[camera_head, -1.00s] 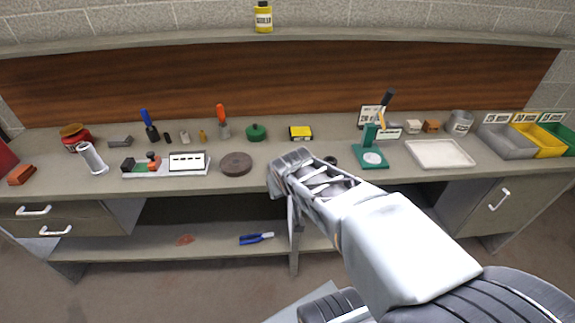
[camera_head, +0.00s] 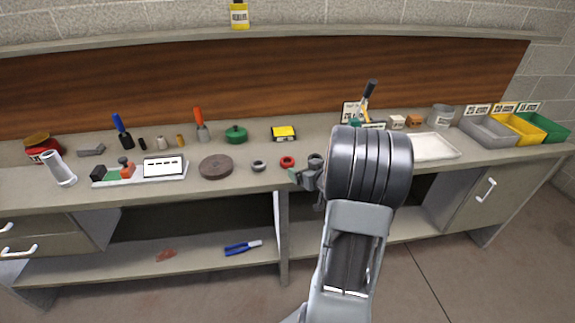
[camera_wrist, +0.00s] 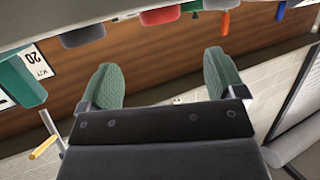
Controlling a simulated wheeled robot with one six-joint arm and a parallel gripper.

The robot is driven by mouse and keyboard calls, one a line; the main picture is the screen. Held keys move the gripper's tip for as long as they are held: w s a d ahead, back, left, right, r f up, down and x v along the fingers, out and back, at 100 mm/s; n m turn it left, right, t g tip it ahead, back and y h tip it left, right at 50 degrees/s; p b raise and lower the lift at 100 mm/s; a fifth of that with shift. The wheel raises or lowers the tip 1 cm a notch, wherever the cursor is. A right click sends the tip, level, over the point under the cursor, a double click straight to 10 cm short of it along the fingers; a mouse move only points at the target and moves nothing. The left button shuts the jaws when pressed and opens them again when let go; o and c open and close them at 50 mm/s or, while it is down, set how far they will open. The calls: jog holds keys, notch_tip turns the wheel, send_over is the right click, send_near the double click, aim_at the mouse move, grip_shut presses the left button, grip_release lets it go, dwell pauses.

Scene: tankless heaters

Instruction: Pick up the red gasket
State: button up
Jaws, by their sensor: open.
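The red gasket (camera_head: 287,162) is a small red ring lying flat near the front edge of the bench, between a grey ring on its left and my gripper. My gripper (camera_head: 303,177) is just right of and nearer than the gasket, apart from it, at the bench's front edge. In the wrist view my gripper (camera_wrist: 162,78) has its two green finger pads wide apart with nothing between them. That view is upside down; the gasket (camera_wrist: 160,15) appears as a red shape at its top edge, beyond the fingers, partly cut off.
A grey ring (camera_head: 258,166) and a brown disc (camera_head: 216,167) lie left of the gasket. A yellow box (camera_head: 284,133) and a green lidded pot (camera_head: 236,134) stand behind. A white tray (camera_head: 432,146) is to the right. My arm hides most of the green stand.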

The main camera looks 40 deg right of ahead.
aim_at(287, 160)
jog(key=shift+x, duration=4.8)
jog(key=shift+a, duration=0.1)
jog(key=c, duration=1)
